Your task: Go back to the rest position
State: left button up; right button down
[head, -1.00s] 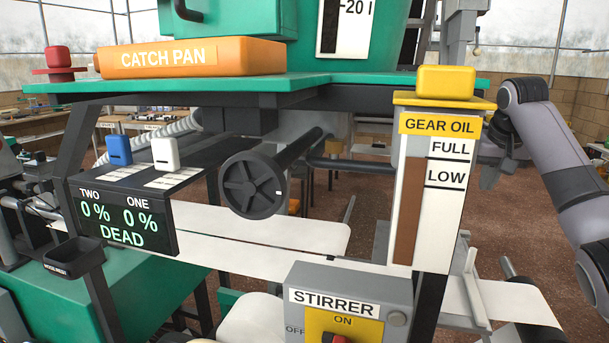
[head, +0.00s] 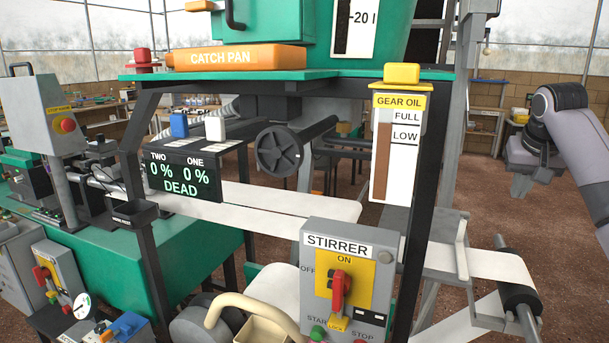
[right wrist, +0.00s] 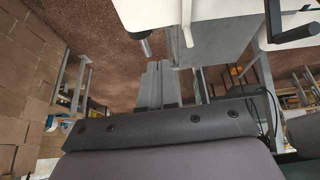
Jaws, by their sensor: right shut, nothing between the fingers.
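My right gripper (head: 521,186) hangs at the right side of the head view, with its fingers pointing down. It is clear of the machine, with open space between it and the gear oil gauge (head: 380,165). In the right wrist view its two grey fingers (right wrist: 158,68) lie together, with nothing held between them. My left gripper is in neither view.
The stirrer box (head: 346,270) with a red switch stands low at the front. A paper web runs to a roller (head: 517,290) below my right gripper. The orange catch pan (head: 238,57) lies on the green shelf (head: 330,75). Brown floor (head: 570,240) is free at the right.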

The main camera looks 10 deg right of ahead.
jog(key=s+a+f+n, duration=0.1)
jog(key=a+f+n, duration=0.2)
jog(key=a+f, duration=0.6)
jog(key=s+a+f+n, duration=0.2)
jog(key=a+f, duration=0.3)
jog(key=f, duration=0.8)
jog(key=s+a+f+n+y, duration=0.1)
jog(key=s+a+f, duration=0.45)
jog(key=s, duration=0.25)
jog(key=s+a+f+n+y, duration=0.1)
jog(key=s+a+f+n, duration=0.1)
jog(key=s+a+f, duration=0.45)
jog(key=s+g, duration=0.1)
jog(key=s, duration=1.7)
jog(key=w+a+f+t+y, duration=0.2)
jog(key=w+f+t, duration=0.4)
jog(key=f, duration=0.3)
jog(key=shift+a+t+y, duration=0.4)
jog(key=shift+a, duration=0.4)
